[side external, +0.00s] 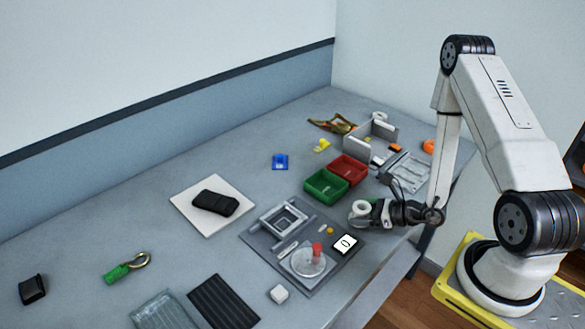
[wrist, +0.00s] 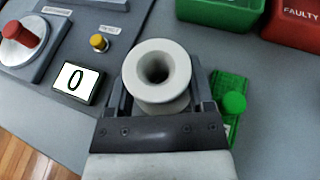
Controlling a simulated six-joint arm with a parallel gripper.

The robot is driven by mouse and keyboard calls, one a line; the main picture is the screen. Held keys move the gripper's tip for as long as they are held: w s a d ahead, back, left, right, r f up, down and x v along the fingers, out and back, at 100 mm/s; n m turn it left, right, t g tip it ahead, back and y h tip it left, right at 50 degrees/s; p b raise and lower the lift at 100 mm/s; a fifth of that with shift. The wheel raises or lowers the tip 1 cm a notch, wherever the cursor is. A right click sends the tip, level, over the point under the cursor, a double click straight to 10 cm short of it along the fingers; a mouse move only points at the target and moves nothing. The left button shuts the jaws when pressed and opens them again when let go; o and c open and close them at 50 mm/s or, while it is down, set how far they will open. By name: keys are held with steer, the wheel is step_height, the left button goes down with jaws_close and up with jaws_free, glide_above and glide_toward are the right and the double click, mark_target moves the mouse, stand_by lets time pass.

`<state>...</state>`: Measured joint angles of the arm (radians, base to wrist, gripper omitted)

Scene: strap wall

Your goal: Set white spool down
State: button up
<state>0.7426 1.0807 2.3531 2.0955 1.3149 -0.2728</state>
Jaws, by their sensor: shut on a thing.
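The white spool (wrist: 157,75) is a flanged cylinder with a dark hole through its middle. My gripper (wrist: 157,98) is shut on it, with one finger on each side, in the wrist view. In the side view the spool (side external: 361,208) shows at the end of my gripper (side external: 366,210), near the table's front edge and right of the grey fixture board. Its hole faces the wrist camera. I cannot tell how far the spool is above the table.
A counter display reading 0 (wrist: 76,82) and a yellow button (wrist: 99,43) lie left of the spool. A green bin (side external: 326,186) and a red bin (side external: 348,169) stand behind it. A green part (wrist: 232,103) is close on the right. Bare table lies between.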

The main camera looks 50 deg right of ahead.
steer(key=shift+f, duration=0.25)
steer(key=o, duration=1.2)
steer(key=shift+r, duration=0.15)
steer(key=shift+r, duration=0.4)
steer(key=shift+s+d+r, duration=0.15)
steer(key=shift+v, duration=3.55)
